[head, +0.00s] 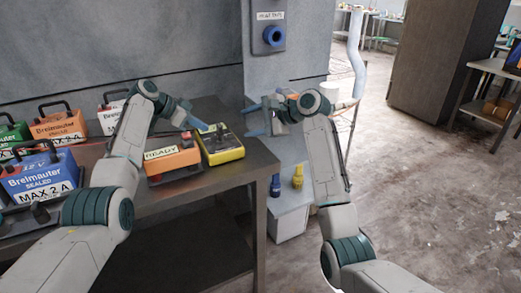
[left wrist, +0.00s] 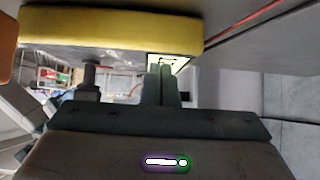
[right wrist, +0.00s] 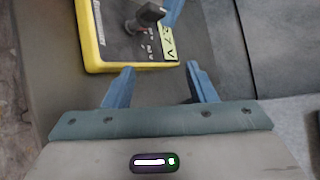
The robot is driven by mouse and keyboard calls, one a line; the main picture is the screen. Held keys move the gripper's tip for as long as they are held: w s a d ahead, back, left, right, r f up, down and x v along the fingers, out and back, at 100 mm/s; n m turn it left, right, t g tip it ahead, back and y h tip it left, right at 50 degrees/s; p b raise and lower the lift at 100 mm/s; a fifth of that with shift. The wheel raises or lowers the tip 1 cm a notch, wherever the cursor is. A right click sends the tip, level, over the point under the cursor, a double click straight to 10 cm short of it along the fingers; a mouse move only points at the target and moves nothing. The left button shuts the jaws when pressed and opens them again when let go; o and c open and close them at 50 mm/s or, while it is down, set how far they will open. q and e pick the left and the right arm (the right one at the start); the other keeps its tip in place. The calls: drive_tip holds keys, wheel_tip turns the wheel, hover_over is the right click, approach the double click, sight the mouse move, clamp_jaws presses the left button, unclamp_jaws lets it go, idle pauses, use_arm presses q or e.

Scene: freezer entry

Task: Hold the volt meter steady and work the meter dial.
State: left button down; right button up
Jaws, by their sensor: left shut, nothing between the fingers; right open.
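The volt meter (head: 222,155) is a yellow-rimmed box with a dark face on the metal table's right end. In the right wrist view the meter (right wrist: 93,50) shows a black dial knob (right wrist: 151,14) and a label (right wrist: 173,40) reading about 2.7 V. My left gripper (head: 202,126) is shut and empty over the meter's face; its blue fingers (right wrist: 174,12) show close to the knob and label. I cannot tell whether they touch. My right gripper (head: 252,120) is open and empty, to the right of the meter; in its wrist view its fingers (right wrist: 162,78) point at the meter's near side, apart from it.
An orange box (head: 172,160) marked READY stands just left of the meter. Blue (head: 45,178), orange and green Breimauter boxes stand further left. A wall panel (head: 268,33) with a blue ring is behind. The table edge (head: 262,166) is close right of the meter.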

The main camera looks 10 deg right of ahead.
use_arm(q)
drive_tip(key=shift+f, duration=0.4)
use_arm(e)
drive_tip(key=s+f+n+t+y, duration=0.1)
drive_tip(key=s+n+t, duration=0.2)
drive_tip(key=s, duration=0.9)
drive_tip(key=t, duration=0.2)
drive_tip(key=shift+s+d+f+t+y, duration=0.2)
drive_tip(key=shift+s+f+t+y, duration=0.1)
drive_tip(key=shift+t+y, duration=0.1)
use_arm(q)
drive_tip(key=shift+r, duration=0.1)
drive_tip(key=shift+w+r+p, duration=0.2)
drive_tip(key=shift+r+p, duration=0.55)
drive_tip(key=shift+r, duration=0.1)
drive_tip(key=shift+s+r+p, duration=0.1)
drive_tip(key=shift+r+p, duration=1.4)
drive_tip(key=shift+r, duration=0.8)
use_arm(e)
drive_tip(key=shift+w+r, duration=0.15)
drive_tip(key=shift+r, duration=2.05)
drive_tip(key=shift+f, duration=0.1)
